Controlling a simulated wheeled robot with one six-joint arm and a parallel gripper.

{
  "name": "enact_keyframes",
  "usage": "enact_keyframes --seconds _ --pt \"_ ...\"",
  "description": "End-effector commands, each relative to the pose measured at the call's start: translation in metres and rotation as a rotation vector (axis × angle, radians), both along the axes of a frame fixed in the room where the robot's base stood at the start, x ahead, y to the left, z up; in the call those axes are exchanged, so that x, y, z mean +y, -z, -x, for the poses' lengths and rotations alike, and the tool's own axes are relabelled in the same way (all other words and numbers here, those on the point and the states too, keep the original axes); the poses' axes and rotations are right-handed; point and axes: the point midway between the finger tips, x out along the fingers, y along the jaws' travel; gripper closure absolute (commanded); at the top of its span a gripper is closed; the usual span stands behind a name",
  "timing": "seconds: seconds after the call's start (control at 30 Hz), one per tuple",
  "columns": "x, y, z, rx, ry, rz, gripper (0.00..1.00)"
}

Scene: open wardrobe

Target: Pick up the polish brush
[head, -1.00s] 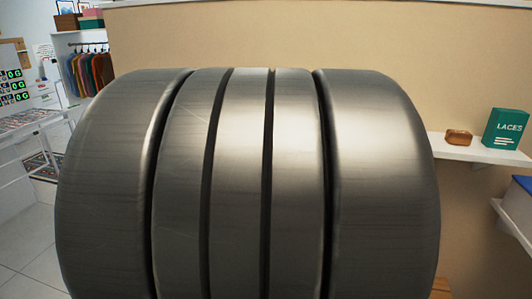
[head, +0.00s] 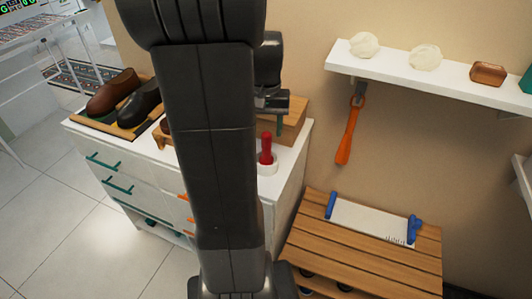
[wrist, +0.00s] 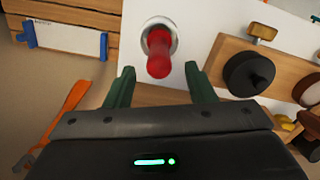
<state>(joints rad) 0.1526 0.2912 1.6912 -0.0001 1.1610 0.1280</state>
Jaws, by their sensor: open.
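The polish brush appears to be the red-handled piece (head: 266,150) standing upright in a small white round holder (head: 268,168) on the white cabinet top. Its bristle end is hidden. In the wrist view the red handle (wrist: 159,50) points toward the camera, roughly centred beyond the gap between the fingers. My gripper (wrist: 158,78) is open and empty, with its two green fingers apart to either side of the handle's line. In the head view my gripper (head: 277,118) hangs above the cabinet near the brush, partly hidden by my arm.
A wooden box (head: 294,118) stands close behind the brush; the wrist view shows a black round piece (wrist: 248,74) on wood beside it. Shoes (head: 112,93) sit left on the cabinet. An orange shoehorn (head: 349,135) hangs under a wall shelf (head: 440,82). A slatted bench (head: 340,262) stands right.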

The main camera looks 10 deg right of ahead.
Motion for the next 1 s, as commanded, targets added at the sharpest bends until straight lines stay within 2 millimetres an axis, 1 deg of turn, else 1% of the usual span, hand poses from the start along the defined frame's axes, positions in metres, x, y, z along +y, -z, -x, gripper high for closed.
enact_keyframes --seconds 0.03,0.17,0.27,0.5,0.6,0.8,0.83,0.87,1.0 --pt "0.0 0.006 0.0 0.001 0.0 0.0 0.5" --pt "0.0 0.013 0.0 -0.001 0.0 0.0 0.5" --pt "0.0 0.023 0.001 0.002 0.0 -0.001 0.5" --pt "0.0 0.058 0.003 0.003 0.0 -0.001 0.5" --pt "0.0 0.063 0.002 -0.001 0.0 0.0 0.5" --pt "0.0 0.064 0.002 -0.002 0.0 0.001 0.5" --pt "0.0 0.064 0.002 -0.002 0.0 0.001 0.52" --pt "0.0 0.064 0.002 -0.002 0.0 0.001 0.58" --pt "0.0 0.064 0.002 -0.002 0.0 0.001 0.86"
